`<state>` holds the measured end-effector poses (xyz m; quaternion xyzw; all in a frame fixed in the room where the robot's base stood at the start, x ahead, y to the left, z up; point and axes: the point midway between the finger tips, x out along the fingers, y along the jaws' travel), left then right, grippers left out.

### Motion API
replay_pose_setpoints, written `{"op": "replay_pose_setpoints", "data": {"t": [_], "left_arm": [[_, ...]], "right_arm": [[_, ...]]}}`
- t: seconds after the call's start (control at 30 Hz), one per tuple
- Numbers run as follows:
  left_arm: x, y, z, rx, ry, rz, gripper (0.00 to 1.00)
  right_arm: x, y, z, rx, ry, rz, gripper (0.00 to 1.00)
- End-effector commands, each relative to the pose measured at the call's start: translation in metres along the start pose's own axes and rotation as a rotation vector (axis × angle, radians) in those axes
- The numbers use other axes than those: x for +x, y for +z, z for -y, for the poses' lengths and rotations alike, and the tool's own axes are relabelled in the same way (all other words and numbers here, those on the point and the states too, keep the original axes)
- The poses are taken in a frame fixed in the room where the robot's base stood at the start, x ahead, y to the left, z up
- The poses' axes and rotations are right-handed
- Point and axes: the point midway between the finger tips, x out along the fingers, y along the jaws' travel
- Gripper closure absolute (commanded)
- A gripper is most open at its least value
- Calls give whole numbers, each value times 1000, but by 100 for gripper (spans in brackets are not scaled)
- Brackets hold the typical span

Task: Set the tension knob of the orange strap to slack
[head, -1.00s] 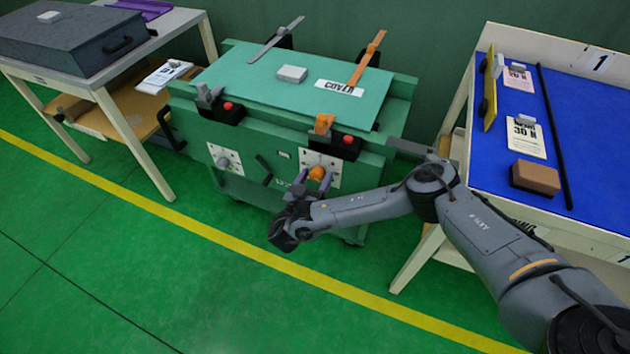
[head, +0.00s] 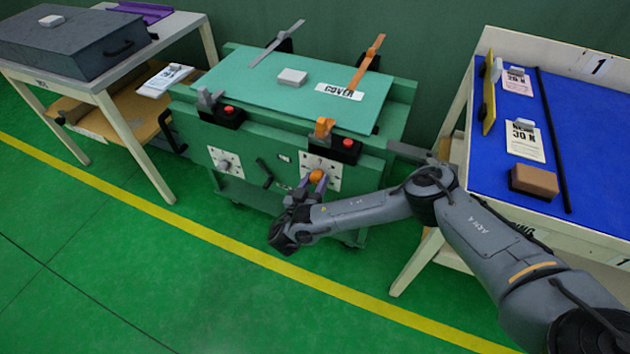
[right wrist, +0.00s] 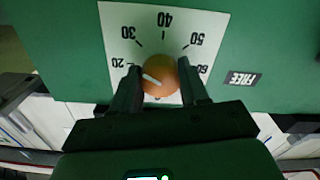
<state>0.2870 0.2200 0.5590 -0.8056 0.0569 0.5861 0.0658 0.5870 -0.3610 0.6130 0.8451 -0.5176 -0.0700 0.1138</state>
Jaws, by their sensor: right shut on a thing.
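The orange strap (head: 367,62) lies over the back right of the green cover (head: 240,85) in the head view. An orange clip (head: 323,127) sits at the cover's front right. Below it, an orange knob (head: 316,176) is on a white dial plate (head: 331,181). My right gripper (head: 306,182) is shut on this knob. In the right wrist view the fingers (right wrist: 162,85) flank the orange knob (right wrist: 163,70). A white mark on the knob lies toward the 20 side. My left gripper is not in view.
A grey strap (head: 275,45), grey clip (head: 210,100) and second dial (head: 225,160) are on the cart's left. Red buttons (head: 348,142) sit by the clips. A FREE label (right wrist: 243,78) is beside the dial. A blue-topped table (head: 590,150) stands right.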

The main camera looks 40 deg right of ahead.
Motion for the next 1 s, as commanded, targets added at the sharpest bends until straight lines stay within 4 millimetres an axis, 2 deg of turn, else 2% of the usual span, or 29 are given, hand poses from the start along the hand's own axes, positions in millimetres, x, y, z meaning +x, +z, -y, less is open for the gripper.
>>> {"op": "replay_pose_setpoints", "data": {"t": [0.27, 1.0], "left_arm": [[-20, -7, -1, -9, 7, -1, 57], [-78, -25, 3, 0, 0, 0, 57]], "right_arm": [[-1, -4, -1, -188, 0, -2, 86], [0, -5, -3, -888, 1, -1, 86]]}}
